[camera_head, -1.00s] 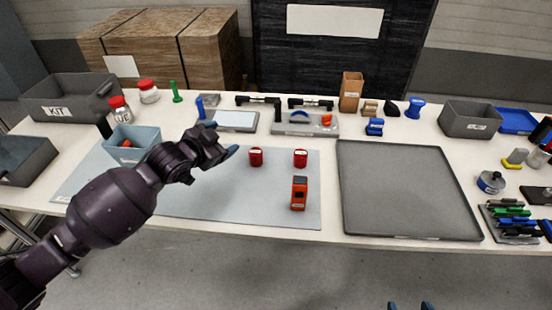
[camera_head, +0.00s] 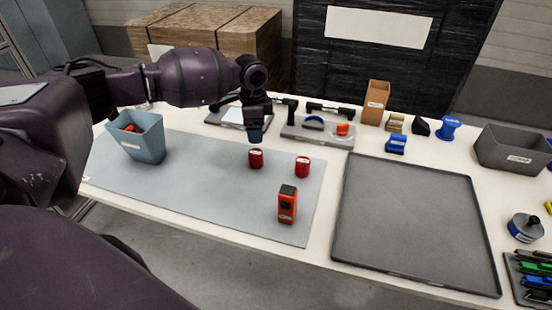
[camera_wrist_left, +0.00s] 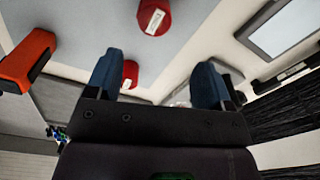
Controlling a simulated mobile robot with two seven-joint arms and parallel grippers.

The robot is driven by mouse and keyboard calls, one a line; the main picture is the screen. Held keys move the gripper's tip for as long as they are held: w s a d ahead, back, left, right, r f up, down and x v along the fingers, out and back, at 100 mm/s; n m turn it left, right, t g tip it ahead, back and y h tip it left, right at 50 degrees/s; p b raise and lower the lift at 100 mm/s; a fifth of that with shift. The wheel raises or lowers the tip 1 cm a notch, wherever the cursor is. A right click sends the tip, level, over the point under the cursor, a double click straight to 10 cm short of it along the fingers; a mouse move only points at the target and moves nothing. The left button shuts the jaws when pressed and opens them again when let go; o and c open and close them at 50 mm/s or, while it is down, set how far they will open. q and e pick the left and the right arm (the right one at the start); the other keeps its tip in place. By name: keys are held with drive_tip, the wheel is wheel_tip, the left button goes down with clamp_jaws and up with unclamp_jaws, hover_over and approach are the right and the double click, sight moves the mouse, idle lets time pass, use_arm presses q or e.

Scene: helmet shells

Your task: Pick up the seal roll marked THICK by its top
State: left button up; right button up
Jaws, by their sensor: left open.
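Two red seal rolls with small white labels stand upright on the grey mat. The left roll (camera_head: 256,158) and the right roll (camera_head: 302,167) look alike, and their label words are too small to read, so I cannot tell which is marked THICK. My left gripper (camera_head: 256,137) points down just above the left roll, open and empty. In the left wrist view, its blue fingers (camera_wrist_left: 157,68) are apart; one red roll (camera_wrist_left: 152,14) is cut off at the top edge and another (camera_wrist_left: 130,72) shows between the fingers. My right gripper is not in view.
An orange device (camera_head: 287,205) stands in front of the rolls. A blue-grey bin (camera_head: 147,140) is left on the mat (camera_head: 210,175); a large dark tray (camera_head: 415,215) lies right. A tablet-like panel (camera_head: 238,116) and a grey fixture (camera_head: 315,133) are behind the rolls.

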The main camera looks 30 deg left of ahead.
sight(254, 153)
use_arm(q)
drive_tip(key=shift+s+a, duration=0.25)
drive_tip(key=shift+s, duration=0.15)
drive_tip(key=shift+s+a+f, duration=0.2)
wheel_tip(254, 153, down, 4)
drive_tip(key=shift+w+d+f+b, duration=0.1)
drive_tip(key=shift+f+b, duration=0.1)
drive_tip(key=shift+b, duration=0.25)
drive_tip(key=shift+f, duration=0.75)
wheel_tip(254, 153, down, 4)
drive_tip(key=shift+d+f+b, duration=0.1)
drive_tip(key=shift+b, duration=0.35)
drive_tip(key=shift+f, duration=0.2)
drive_tip(key=shift+r, duration=0.1)
drive_tip(key=shift+c, duration=0.7)
drive_tip(key=c, duration=0.8)
drive_tip(key=shift+c, duration=0.2)
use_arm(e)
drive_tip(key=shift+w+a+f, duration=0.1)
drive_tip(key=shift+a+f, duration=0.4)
